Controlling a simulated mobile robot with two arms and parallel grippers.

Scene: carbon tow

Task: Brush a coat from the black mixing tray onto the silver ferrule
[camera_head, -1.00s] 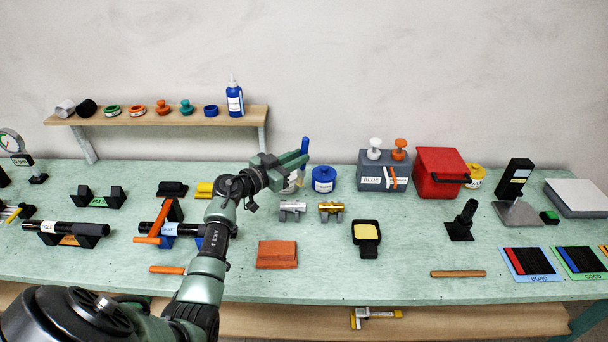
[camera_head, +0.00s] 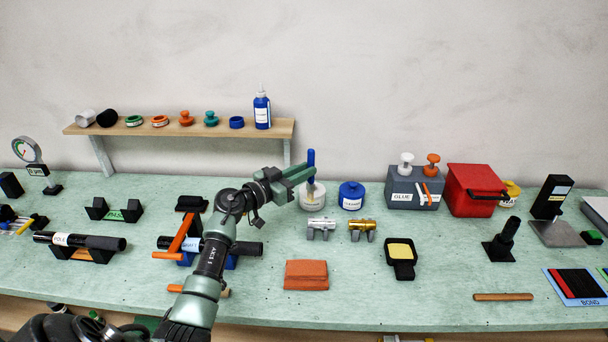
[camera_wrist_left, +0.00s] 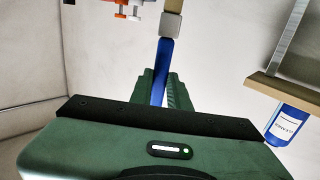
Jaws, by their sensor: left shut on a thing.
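My left gripper (camera_head: 311,172) is shut on the blue handle of a brush (camera_head: 311,158), held upright in front of a white pot (camera_head: 313,201). I cannot tell whether the brush's lower end is in or above that pot. In the left wrist view the blue handle (camera_wrist_left: 160,70) runs between the fingers to a beige end. The black mixing tray (camera_head: 403,271), with a yellow layer in it, lies on the bench to the right. The silver ferrule (camera_head: 321,225) rests on a small stand, left of a gold ferrule (camera_head: 362,228). My right gripper is out of view.
A blue jar (camera_head: 351,196) stands right of the white pot. A grey glue box (camera_head: 412,188) and a red box (camera_head: 474,190) stand behind the tray. An orange folded cloth (camera_head: 306,275) lies in front of the ferrules. The bench between cloth and tray is clear.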

